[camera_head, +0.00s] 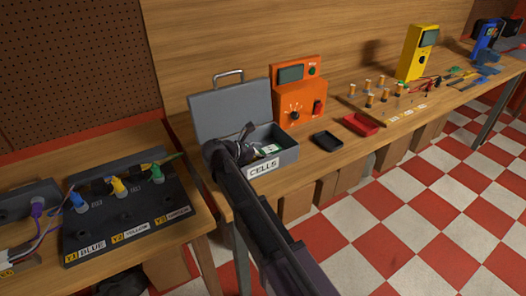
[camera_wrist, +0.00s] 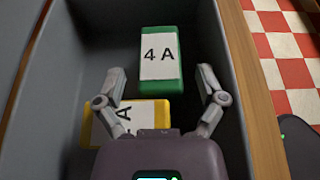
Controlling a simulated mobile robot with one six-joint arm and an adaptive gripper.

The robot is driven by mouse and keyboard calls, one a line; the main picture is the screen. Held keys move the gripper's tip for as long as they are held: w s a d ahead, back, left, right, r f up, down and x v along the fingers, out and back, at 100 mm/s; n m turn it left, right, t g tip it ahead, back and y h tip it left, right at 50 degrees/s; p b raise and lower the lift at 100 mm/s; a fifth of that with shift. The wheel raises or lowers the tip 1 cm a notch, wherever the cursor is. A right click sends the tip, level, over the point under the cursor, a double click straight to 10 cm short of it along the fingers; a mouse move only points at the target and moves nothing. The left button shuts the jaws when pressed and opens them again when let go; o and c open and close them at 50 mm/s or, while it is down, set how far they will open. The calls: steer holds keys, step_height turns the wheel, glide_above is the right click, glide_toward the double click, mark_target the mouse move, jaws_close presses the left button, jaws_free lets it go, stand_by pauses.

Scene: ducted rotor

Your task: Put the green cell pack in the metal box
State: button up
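The grey metal box (camera_head: 286,158), labelled CELLS, stands on the wooden bench with its lid (camera_head: 232,108) raised. The green cell pack (camera_wrist: 160,60), with a white "4A" label, lies inside the box in the wrist view. A bit of green and white (camera_head: 268,149) shows in the box in the head view. A yellow cell pack (camera_wrist: 152,112) lies in the box, partly hidden by my gripper. My gripper (camera_wrist: 161,72) is open and empty at the box opening. Its fingertips are on either side of the green pack, apart from it; their height above it is unclear.
An orange meter (camera_head: 298,95) stands right behind the box. A black tray (camera_head: 327,140) and a red tray (camera_head: 361,124) lie to its right. A black panel (camera_head: 130,210) with coloured plugs is on the left bench. The box walls are close around my fingers.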

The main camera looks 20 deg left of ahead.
steer(key=shift+r, duration=0.15)
steer(key=shift+s+a+r+p, duration=0.3)
steer(key=shift+s+a+p, duration=0.1)
steer(key=shift+p, duration=0.1)
steer(key=p+v, duration=0.4)
steer(key=v, duration=0.6)
steer(key=shift+s+a+r, duration=0.15)
steer(key=shift+s+a, duration=0.05)
steer(key=shift+s, duration=0.1)
stand_by(1.1)
